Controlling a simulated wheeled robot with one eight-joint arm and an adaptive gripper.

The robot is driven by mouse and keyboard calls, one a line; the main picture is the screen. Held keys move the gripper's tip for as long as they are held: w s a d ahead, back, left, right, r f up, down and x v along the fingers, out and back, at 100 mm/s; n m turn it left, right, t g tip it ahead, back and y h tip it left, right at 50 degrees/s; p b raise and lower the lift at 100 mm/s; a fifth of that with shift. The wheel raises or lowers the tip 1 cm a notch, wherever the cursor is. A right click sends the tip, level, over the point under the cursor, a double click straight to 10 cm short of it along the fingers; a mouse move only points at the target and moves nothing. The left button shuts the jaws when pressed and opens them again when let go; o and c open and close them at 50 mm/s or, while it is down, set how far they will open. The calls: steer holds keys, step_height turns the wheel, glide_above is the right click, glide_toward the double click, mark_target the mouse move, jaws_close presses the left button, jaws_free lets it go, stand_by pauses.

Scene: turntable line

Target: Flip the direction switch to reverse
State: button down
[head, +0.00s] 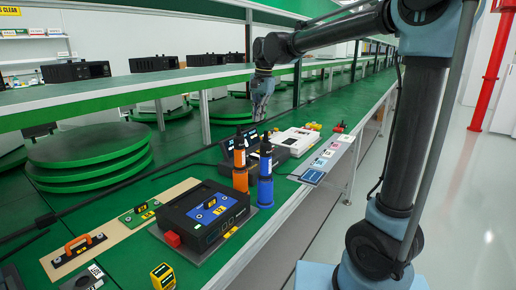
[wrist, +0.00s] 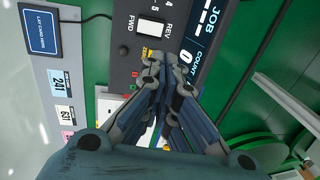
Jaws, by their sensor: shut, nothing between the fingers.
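The direction switch (wrist: 150,27) is a small white rocker on a dark control panel (wrist: 118,50), between the printed words FWD and REV, in the upper part of the wrist view. I cannot tell which way it is tipped. My gripper (wrist: 168,70) is shut and empty over the panel, its fingertips beside a yellow ZERO label and apart from the switch in the picture. In the head view my gripper (head: 261,108) points down over the far part of the bench, near a dark console (head: 284,146). The switch is too small to make out there.
Orange (head: 240,165) and blue (head: 265,178) bottle-like tools stand on the near side. A black box (head: 205,215) with a red knob lies in front. A green shelf (head: 120,92) runs above the bench. Green discs (head: 90,150) are stacked at left.

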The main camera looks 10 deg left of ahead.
mark_target(256, 156)
steer(key=f, duration=0.4)
steer(key=a+f, duration=0.1)
steer(key=f, duration=0.9)
steer(key=shift+w+a, duration=0.35)
steer(key=shift+a, duration=0.05)
steer(key=shift+w+a+f+h, duration=0.1)
steer(key=shift+a+f+h, duration=0.1)
steer(key=shift+f+h, duration=0.1)
steer(key=shift+d+r, duration=0.1)
steer(key=shift+d, duration=0.05)
steer(key=shift+s+d+r, duration=0.25)
steer(key=shift+s+d, duration=0.05)
steer(key=shift+d, duration=0.25)
steer(key=shift+r, duration=0.1)
